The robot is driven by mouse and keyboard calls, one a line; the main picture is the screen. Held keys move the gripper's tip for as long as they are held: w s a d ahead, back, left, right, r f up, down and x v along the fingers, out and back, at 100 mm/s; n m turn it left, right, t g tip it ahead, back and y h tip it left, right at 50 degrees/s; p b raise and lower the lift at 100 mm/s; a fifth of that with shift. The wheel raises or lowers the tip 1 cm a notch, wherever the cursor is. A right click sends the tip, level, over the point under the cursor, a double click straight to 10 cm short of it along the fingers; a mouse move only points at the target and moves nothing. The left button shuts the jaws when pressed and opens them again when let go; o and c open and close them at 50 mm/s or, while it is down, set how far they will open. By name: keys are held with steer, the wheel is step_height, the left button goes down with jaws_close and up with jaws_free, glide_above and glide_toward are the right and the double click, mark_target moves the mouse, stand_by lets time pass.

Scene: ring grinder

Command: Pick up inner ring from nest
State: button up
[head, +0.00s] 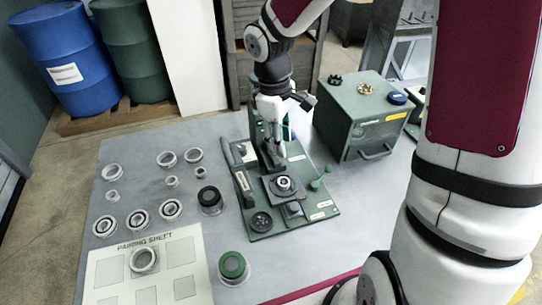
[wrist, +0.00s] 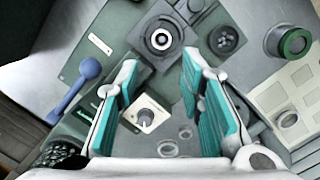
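The inner ring (head: 284,183) is a small pale ring. It sits in the dark square nest (head: 271,195) on the green grinder base plate (head: 316,213). In the wrist view the ring (wrist: 160,40) lies flat in the nest (wrist: 143,51), just beyond the fingertips and roughly centred between them. My gripper (head: 273,163) points down over the back part of the grinder, behind the nest in the head view. In the wrist view its two teal-padded fingers (wrist: 161,62) are wide apart with nothing between the pads.
A green box (head: 363,122) stands right of the grinder. A black-capped jar (head: 210,199) and a green-lidded jar (head: 232,266) stand left and in front. Several loose rings (head: 137,221) lie at left. One ring (head: 143,259) lies on the pairing sheet (head: 192,249).

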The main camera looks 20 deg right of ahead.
mark_target(284, 182)
steer(key=f, duration=1)
steer(key=d+f+p, duration=0.1)
steer(key=f, duration=0.4)
steer(key=shift+s, duration=0.35)
steer(key=c, duration=0.8)
steer(key=shift+r, duration=0.25)
